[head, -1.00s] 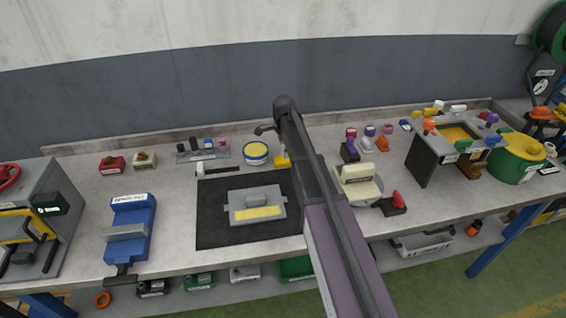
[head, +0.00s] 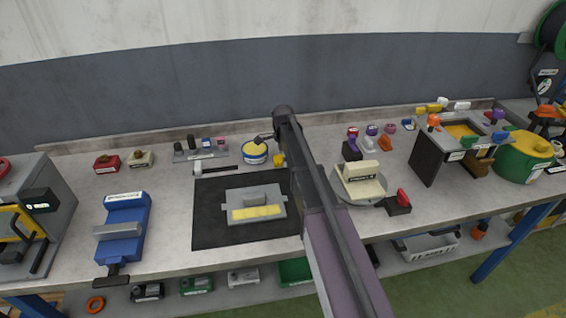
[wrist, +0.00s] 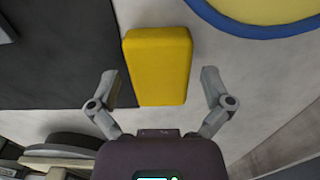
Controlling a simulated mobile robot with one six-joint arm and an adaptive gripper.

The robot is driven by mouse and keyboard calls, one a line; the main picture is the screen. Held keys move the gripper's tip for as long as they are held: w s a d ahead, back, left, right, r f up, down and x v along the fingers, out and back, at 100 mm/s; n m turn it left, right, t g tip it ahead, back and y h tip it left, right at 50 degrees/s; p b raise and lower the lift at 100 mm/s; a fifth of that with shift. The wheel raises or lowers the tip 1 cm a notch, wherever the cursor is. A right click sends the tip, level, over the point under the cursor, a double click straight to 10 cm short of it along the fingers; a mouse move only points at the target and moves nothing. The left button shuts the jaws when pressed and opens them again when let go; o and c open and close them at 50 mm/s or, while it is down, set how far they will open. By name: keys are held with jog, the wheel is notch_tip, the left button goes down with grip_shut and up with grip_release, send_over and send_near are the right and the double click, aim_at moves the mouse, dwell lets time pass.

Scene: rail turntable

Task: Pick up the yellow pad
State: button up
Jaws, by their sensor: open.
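The yellow pad (wrist: 158,62) is a rounded block on the grey bench, close to the edge of a black mat (wrist: 70,60). In the wrist view it shows whole, centred between my open fingers, with a gap on each side. My gripper (wrist: 158,84) is empty. In the head view only a small part of the pad (head: 279,160) shows beside my arm, behind the mat. There my gripper (head: 262,139) is partly hidden by my wrist and appears above the bench near the pad.
A blue-rimmed round tin with a yellow top (head: 255,154) stands just left of the pad. A grey block with a yellow strip (head: 254,205) sits on the mat. A cream device on a round plate (head: 360,182) stands right of my arm.

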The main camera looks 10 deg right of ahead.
dwell(0.4)
jog(key=c, duration=1)
jog(key=shift+r, duration=0.15)
notch_tip(320, 180, up, 4)
jog(key=p, duration=0.3)
jog(key=shift+f+p, duration=0.25)
jog(key=shift+p, duration=0.1)
jog(key=s, duration=0.5)
jog(key=s+a+p, duration=0.1)
jog(key=s, duration=0.4)
jog(key=s+r, duration=0.1)
jog(key=s, duration=0.5)
jog(key=shift+a+r, duration=0.1)
jog(key=shift+a, duration=0.3)
